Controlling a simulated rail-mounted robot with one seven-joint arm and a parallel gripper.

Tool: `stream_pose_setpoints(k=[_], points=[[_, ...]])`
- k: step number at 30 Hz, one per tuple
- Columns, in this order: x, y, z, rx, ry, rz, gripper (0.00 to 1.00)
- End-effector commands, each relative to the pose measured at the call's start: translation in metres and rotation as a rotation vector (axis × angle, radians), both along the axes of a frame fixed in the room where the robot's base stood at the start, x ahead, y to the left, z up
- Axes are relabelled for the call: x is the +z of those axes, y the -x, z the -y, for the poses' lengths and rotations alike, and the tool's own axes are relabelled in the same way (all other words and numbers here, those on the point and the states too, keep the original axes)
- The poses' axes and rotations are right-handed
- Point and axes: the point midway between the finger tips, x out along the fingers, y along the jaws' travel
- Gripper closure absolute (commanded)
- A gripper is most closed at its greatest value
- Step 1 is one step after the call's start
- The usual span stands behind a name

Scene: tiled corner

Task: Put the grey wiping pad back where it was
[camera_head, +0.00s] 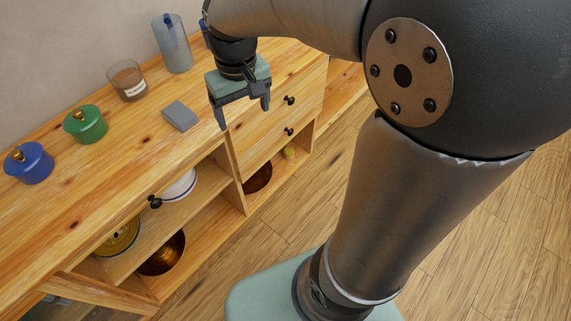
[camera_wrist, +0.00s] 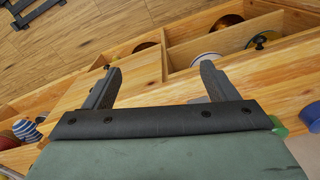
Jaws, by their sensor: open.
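The grey wiping pad (camera_head: 180,115) lies flat on the wooden cabinet top, left of my gripper in the head view. My gripper (camera_head: 244,115) is open and empty, above the front edge of the cabinet near the drawers. Its two fingers are apart, with nothing between them. In the wrist view my gripper (camera_wrist: 160,70) also shows spread fingers with wood behind them. I cannot clearly make out the pad there, as the gripper body covers much of the lower picture.
A green pot (camera_head: 86,124) and a blue pot (camera_head: 29,163) stand left of the pad. A glass candle jar (camera_head: 128,81) and a tall translucent container (camera_head: 173,44) stand behind it. Open shelves below hold bowls, including a copper bowl (camera_head: 162,254). Black drawer knobs (camera_head: 289,100) stick out in front.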

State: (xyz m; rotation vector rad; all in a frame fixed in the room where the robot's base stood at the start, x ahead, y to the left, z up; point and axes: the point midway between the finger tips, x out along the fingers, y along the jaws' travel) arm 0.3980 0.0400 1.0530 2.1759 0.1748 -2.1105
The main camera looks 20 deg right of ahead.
Motion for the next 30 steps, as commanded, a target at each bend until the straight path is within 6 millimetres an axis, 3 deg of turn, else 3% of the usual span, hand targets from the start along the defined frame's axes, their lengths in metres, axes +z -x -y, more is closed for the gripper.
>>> stream_pose_setpoints(k=[1, 3, 6, 9, 13, 30], points=[[-0.005, 0.034, 0.011, -0.032, -0.001, 0.006, 0.2], [-0.016, 0.071, 0.021, -0.07, -0.002, 0.009, 0.2], [-0.031, 0.111, 0.03, -0.109, -0.002, 0.011, 0.2], [-0.041, 0.132, 0.034, -0.131, -0.002, 0.013, 0.2], [-0.046, 0.141, 0.035, -0.14, -0.002, 0.011, 0.2], [-0.046, 0.14, 0.035, -0.138, -0.002, 0.01, 0.2]])
